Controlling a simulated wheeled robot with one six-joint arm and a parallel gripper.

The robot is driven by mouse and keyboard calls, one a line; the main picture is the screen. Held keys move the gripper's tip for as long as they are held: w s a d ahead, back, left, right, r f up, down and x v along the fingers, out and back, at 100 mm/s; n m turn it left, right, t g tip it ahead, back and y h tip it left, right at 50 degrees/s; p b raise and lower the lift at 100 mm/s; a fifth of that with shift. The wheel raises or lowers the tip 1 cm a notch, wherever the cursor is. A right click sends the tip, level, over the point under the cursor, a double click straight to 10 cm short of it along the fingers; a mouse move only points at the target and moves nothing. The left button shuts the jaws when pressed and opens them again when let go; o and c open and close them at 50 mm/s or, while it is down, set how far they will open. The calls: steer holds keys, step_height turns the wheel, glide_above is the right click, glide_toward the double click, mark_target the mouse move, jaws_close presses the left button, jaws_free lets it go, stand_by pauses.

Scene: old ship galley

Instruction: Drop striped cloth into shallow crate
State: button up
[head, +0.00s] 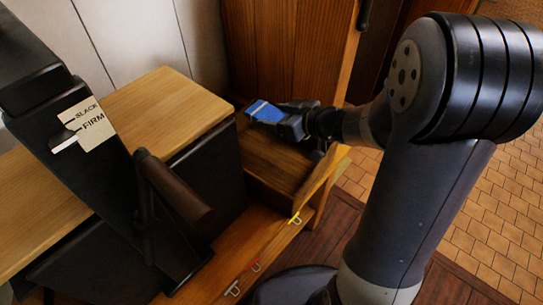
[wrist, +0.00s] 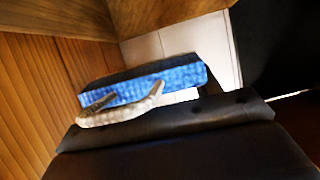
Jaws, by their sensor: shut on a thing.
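My gripper (head: 272,114) reaches in from the right in the head view, over a brown wooden open-topped box. The box (head: 285,152) looks like the shallow crate, but my gripper and arm hide part of it. In the wrist view the jaws (wrist: 140,100) are closed on a small curved whitish piece with dark ends, which I take as the striped cloth (wrist: 125,110). Its stripes are not clear. A blue textured face (wrist: 180,80) lies behind it, seemingly part of the jaw. The cloth cannot be made out in the head view.
A light wooden counter (head: 170,105) with dark fronts stands left of the box. A dark lever post with a SLACK/FIRM plate (head: 90,122) rises at left. Coloured hooks (head: 295,219) line the wooden ledge in front. Tiled floor (head: 490,210) lies at right.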

steer(key=shift+f, duration=0.3)
steer(key=o, duration=1.2)
steer(key=shift+c, duration=0.2)
steer(key=v, duration=1.1)
steer(key=shift+w+a+f, duration=0.1)
steer(key=shift+f, duration=0.05)
